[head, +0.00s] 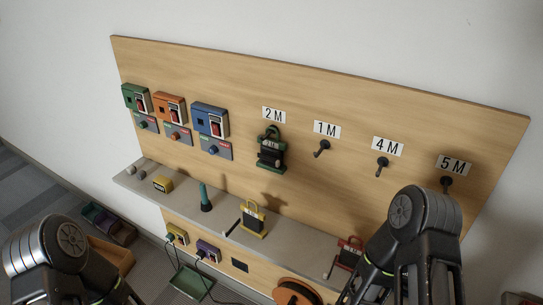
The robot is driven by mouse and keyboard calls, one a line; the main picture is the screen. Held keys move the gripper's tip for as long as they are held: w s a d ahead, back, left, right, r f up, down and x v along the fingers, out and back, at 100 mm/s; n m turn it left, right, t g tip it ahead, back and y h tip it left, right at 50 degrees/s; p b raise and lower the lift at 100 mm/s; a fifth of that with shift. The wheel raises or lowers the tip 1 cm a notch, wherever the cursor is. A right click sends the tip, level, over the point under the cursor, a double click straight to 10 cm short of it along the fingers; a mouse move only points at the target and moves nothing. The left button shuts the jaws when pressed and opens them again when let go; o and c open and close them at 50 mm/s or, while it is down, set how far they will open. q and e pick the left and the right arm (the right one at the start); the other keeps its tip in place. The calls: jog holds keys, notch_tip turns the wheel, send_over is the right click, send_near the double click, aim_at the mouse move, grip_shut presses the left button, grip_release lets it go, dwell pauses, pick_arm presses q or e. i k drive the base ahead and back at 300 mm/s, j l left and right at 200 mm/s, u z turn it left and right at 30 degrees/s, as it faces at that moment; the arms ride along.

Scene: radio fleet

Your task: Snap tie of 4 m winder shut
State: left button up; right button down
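A yellow winder (252,220) with a dark middle and a handle loop stands on the grey shelf, with a dark rod to its left. A red winder (348,254) sits further right on the shelf, close to my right arm, which may hide part of it. A green winder (270,150) hangs under the 2 M label. The hook (382,163) under the 4 M label (388,147) is empty. I cannot read which winder is the 4 m one, nor see the state of any tie. My arms enter at the bottom left and bottom right; neither gripper's fingertips show.
Green, orange and blue boxes are mounted at left. A teal cone-shaped thing (205,198) and a yellow block (162,184) stand on the shelf (225,211). An orange reel (296,292) is below.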

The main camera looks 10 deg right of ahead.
aim_at(225, 234)
jog(key=j+z, duration=0.1)
jog(key=z, duration=0.25)
jog(key=j+z, duration=0.15)
jog(key=z, duration=0.15)
jog(key=j+z, duration=0.1)
jog(key=z, duration=0.25)
jog(key=j+z, duration=0.15)
jog(key=j, duration=0.35)
jog(key=j+z, duration=0.2)
jog(key=j, duration=0.3)
jog(key=k+j+z, duration=0.15)
jog(key=j, duration=0.35)
jog(key=k+j+z, duration=0.2)
jog(key=j, duration=0.8)
jog(key=l, duration=0.25)
jog(key=i+l, duration=0.15)
jog(key=l, duration=0.15)
jog(key=u, duration=1.75)
